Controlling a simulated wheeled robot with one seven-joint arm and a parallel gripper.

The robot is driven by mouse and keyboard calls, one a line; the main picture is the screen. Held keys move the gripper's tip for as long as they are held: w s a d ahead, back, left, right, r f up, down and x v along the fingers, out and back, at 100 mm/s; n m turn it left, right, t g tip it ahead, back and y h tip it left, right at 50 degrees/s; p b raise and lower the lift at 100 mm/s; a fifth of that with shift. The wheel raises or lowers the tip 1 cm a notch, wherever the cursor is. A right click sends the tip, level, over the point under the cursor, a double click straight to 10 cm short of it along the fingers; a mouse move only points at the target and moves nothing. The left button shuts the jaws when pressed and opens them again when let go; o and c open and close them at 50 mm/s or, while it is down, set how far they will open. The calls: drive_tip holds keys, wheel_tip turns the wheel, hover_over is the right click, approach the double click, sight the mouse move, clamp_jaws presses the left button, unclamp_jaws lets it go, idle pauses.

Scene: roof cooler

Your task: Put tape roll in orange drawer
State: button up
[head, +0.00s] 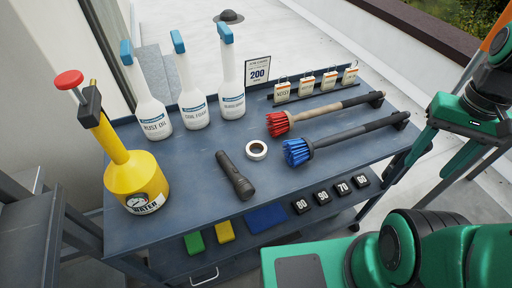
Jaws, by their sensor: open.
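The tape roll (249,153), a small white ring with a dark centre, lies flat near the middle of the blue-grey cart top (190,180). It sits between a black flashlight and the two brushes, apart from both. No orange drawer can be made out; a pale handle (205,276) shows low on the cart's near side, but its drawer front is mostly hidden. My green arm is at the right, clear of the tape roll.
The flashlight (236,176) lies left of the tape. Red (278,124) and blue (297,152) brushes lie right. Spray bottles (197,100) and a price sign (257,72) stand behind; a yellow sprayer (140,182) stands left. Sponges (225,231) and number blocks (323,197) are along the near side.

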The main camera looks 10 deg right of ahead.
drive_tip(key=o, duration=0.3)
drive_tip(key=shift+w+a+r+n, duration=0.15)
drive_tip(key=shift+a+r+n, duration=0.1)
drive_tip(key=shift+r+n, duration=0.05)
drive_tip(key=shift+o, duration=0.2)
drive_tip(key=w+a+n, duration=0.5)
drive_tip(key=w, duration=0.4)
drive_tip(key=n+y, duration=0.1)
drive_tip(key=n, duration=1.2)
hover_over(256, 152)
drive_tip(key=d, duration=0.1)
drive_tip(key=shift+t, duration=0.4)
wheel_tip(256, 152, down, 8)
drive_tip(key=shift+d+r, duration=0.1)
drive_tip(key=shift+s+a+f, duration=0.1)
drive_tip(key=shift+a+f, duration=0.15)
drive_tip(key=shift+f, duration=1.3)
drive_tip(key=shift+a+f, duration=0.2)
drive_tip(key=shift+f, duration=1.35)
drive_tip(key=shift+c, duration=0.7)
